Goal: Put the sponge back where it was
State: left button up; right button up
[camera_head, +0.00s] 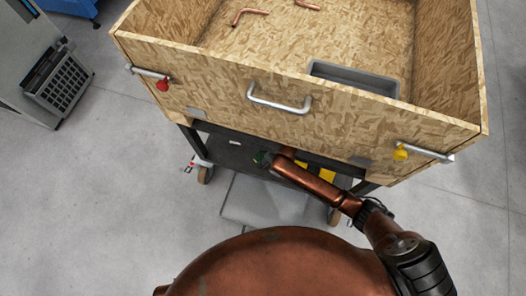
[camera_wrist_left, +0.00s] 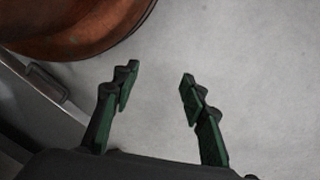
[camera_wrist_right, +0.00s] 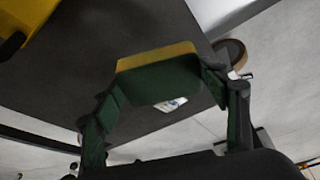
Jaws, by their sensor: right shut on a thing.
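In the right wrist view, the sponge (camera_wrist_right: 158,76), with a dark green face and a yellow edge, sits between the fingers of my right gripper (camera_wrist_right: 165,90), which is shut on it. Behind it is the dark lower shelf (camera_wrist_right: 185,40) of the cart; I cannot tell whether they touch. In the head view, my right gripper (camera_head: 262,158) reaches under the wooden box (camera_head: 300,135), at the shelf, and the sponge is not clear there. My left gripper (camera_wrist_left: 155,80) is open and empty above the grey floor; it does not show in the head view.
The wooden box holds copper tubes (camera_head: 250,12) and a grey tray (camera_head: 350,78). A handle (camera_head: 278,100) and red and yellow fittings stick out at its front. A yellow object (camera_wrist_right: 25,25) lies on the shelf. A cart wheel (camera_wrist_right: 232,52) is close by.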

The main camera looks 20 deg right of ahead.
aim_at(264, 151)
pick_arm(q)
notch_tip(264, 151, up, 5)
jog(key=d+b, duration=0.1)
jog(key=b, duration=0.1)
pick_arm(e)
jog(key=w+f, duration=0.2)
jog(key=f, duration=0.1)
jog(key=w+f+b, duration=0.1)
jog(key=w+f, duration=0.1)
jog(key=shift+w+f+b, duration=0.1)
jog(key=shift+f+b, duration=0.2)
jog(key=shift+b, duration=0.1)
jog(key=shift+w, duration=0.15)
notch_tip(264, 151, down, 4)
jog(key=b, duration=0.3)
jog(key=shift+w+r, duration=0.15)
jog(key=shift+r, duration=0.1)
pick_arm(q)
jog(key=w+d+f+t+h, duration=0.2)
jog(key=w+d+f+t, duration=0.2)
jog(key=w+d+f, duration=0.2)
jog(key=w+f, duration=0.2)
jog(key=w, duration=0.1)
jog(key=shift+d+t, duration=0.3)
pick_arm(e)
jog(key=shift+r, duration=0.1)
